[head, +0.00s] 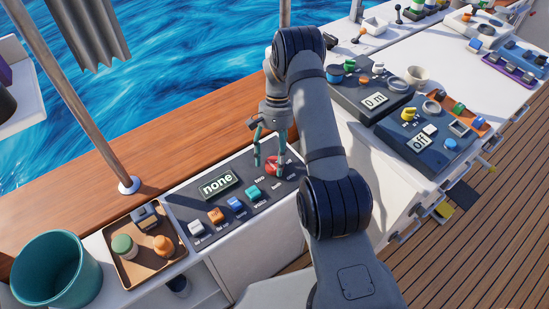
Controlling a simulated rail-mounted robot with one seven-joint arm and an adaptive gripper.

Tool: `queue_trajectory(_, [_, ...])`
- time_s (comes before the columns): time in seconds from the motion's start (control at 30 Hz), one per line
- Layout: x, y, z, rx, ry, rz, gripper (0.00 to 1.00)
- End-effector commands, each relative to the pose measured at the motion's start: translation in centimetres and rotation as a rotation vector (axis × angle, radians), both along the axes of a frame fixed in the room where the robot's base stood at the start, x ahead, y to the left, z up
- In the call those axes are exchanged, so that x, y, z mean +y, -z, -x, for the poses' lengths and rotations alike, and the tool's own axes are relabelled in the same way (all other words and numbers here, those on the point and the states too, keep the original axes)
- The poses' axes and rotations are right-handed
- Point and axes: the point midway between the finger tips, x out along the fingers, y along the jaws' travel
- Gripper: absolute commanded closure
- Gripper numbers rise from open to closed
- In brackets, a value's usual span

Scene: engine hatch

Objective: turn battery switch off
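A dark panel (180,209) lies on the white counter. Its display (217,185) reads "none". At the panel's far right end is a round red knob (272,166), with small labels near it, one of which seems to read "both". My gripper (269,164) points down at the red knob. Its two teal-tipped fingers are apart, one to the left and one to the right of the knob. A small gap seems to show on the left; I cannot tell whether the right finger touches it. My arm covers the panel's right end.
Several coloured rocker switches (235,204) line the panel's front. A brown tray (120,270) with small items and a teal bucket (58,268) stand left. A metal pole (75,100) rises behind. More panels (425,135) sit right of my arm.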

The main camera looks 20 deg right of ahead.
Motion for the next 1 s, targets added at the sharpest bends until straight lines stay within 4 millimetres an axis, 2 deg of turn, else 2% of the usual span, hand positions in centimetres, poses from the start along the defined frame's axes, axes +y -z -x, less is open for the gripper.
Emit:
queue_trajectory(0.3, [-0.2, 0.0, -0.1, -0.003, 0.002, 0.002, 0.36])
queue_trajectory(0.43, [-0.4, -0.8, -0.5, -0.006, 0.002, 0.003, 0.36])
queue_trajectory(0.57, [-0.7, -2.8, -1.4, -0.01, 0.003, 0.003, 0.36])
queue_trajectory(0.8, [-1.4, -7.7, -3.2, -0.008, 0.002, 0.002, 0.36])
queue_trajectory(1.0, [-1.8, -10.2, -4.1, -0.005, 0.0, 0.002, 0.36])
